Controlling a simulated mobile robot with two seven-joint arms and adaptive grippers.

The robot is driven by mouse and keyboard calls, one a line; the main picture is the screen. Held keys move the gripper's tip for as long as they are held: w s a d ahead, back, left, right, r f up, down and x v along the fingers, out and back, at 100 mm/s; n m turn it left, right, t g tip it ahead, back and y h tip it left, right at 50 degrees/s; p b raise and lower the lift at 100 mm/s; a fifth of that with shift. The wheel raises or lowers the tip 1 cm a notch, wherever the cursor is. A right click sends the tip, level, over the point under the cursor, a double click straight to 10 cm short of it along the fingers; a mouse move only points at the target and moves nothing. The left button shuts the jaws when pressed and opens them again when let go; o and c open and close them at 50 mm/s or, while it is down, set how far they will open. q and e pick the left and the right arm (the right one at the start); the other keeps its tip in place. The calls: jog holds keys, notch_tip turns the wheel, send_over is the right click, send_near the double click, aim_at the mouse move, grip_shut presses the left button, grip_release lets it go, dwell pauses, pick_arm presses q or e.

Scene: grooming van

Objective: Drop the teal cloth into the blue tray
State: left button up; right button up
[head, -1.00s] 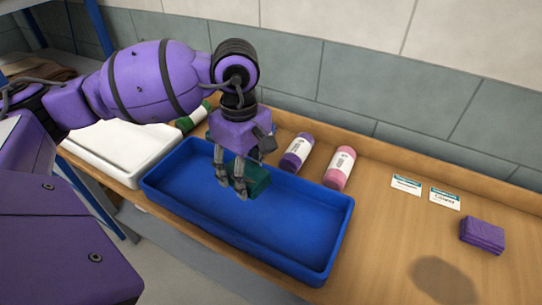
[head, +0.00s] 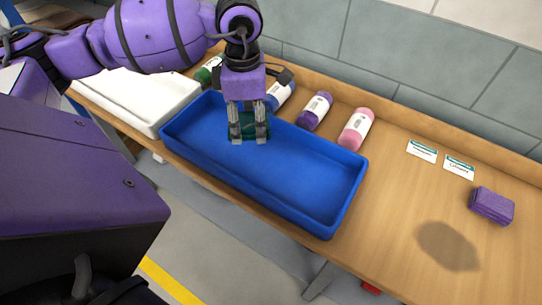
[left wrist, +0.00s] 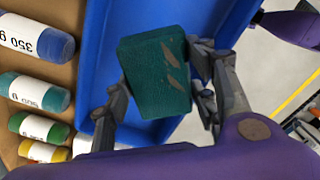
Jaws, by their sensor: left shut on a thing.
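The teal cloth, a small folded block, is held between the fingers of my left gripper (head: 249,128). The cloth (left wrist: 156,72) shows plainly in the left wrist view, with a finger on each side of it. In the head view it is mostly hidden behind the fingers. The blue tray (head: 290,200) is long, shallow and empty-looking on the bench. My left gripper and the cloth are over the left part of the tray, and the tray wall (left wrist: 95,60) also shows behind them in the wrist view. My right gripper is not in view.
Bottles stand or lie behind the tray, among them a purple one (head: 315,111) and a pink one (head: 356,129). A white tray (head: 140,98) is at the left. Two labels (head: 421,151) and a folded purple cloth (head: 491,205) are at the right. The bench between is clear.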

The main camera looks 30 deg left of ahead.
pick_arm(q)
jog(key=shift+f, duration=0.6)
jog(key=o, duration=1.2)
jog(key=shift+r, duration=0.15)
notch_tip(320, 180, up, 12)
jog(key=shift+f, duration=0.1)
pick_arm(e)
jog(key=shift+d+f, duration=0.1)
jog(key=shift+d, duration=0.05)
